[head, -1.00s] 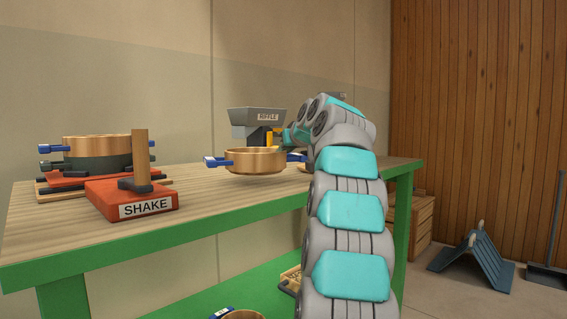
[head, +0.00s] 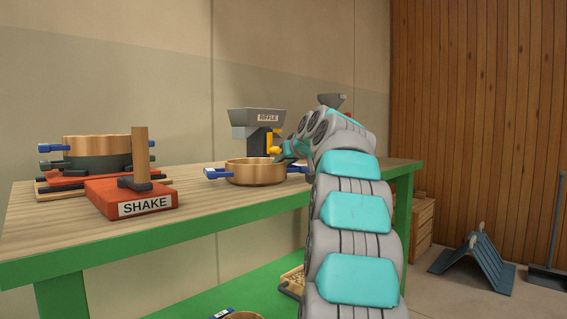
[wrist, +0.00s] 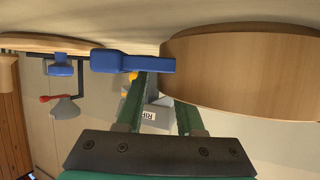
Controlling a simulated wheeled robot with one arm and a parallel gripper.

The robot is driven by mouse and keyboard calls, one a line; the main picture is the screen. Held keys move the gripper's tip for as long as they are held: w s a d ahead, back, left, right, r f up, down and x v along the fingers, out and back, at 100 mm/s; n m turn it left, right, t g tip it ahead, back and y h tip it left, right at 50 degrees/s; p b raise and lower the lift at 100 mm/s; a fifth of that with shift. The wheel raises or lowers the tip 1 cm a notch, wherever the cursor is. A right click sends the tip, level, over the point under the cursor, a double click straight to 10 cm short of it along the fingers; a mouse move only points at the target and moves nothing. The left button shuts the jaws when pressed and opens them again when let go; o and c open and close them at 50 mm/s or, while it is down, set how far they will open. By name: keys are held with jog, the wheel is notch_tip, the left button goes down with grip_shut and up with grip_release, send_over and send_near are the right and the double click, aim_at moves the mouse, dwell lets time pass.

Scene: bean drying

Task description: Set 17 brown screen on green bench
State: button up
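The brown screen (head: 255,173) is a round tan ring with blue handles. It appears to sit level on the green bench (head: 150,244); from these views I cannot tell whether its base touches the top. In the wrist view its wall (wrist: 240,70) fills the upper right, with one blue handle (wrist: 130,62) sticking out to the left. My gripper (head: 284,157) is at the screen's right side, by that handle. In the wrist view a gap shows between the two dark green fingers, but the handle and screen wall hide their tips. I cannot tell whether they grip the handle.
A red SHAKE block (head: 135,196) with an upright wooden post and a stack of screens (head: 97,148) stand at the left of the bench. A grey RIFFLE hopper (head: 257,117) stands behind the screen. Bare wood shows between SHAKE and the screen.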

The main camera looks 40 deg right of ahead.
jog(key=shift+r, duration=0.15)
jog(key=v, duration=1.1)
jog(key=shift+s+a+r, duration=0.1)
jog(key=shift+s+r, duration=0.05)
jog(key=shift+s, duration=0.35)
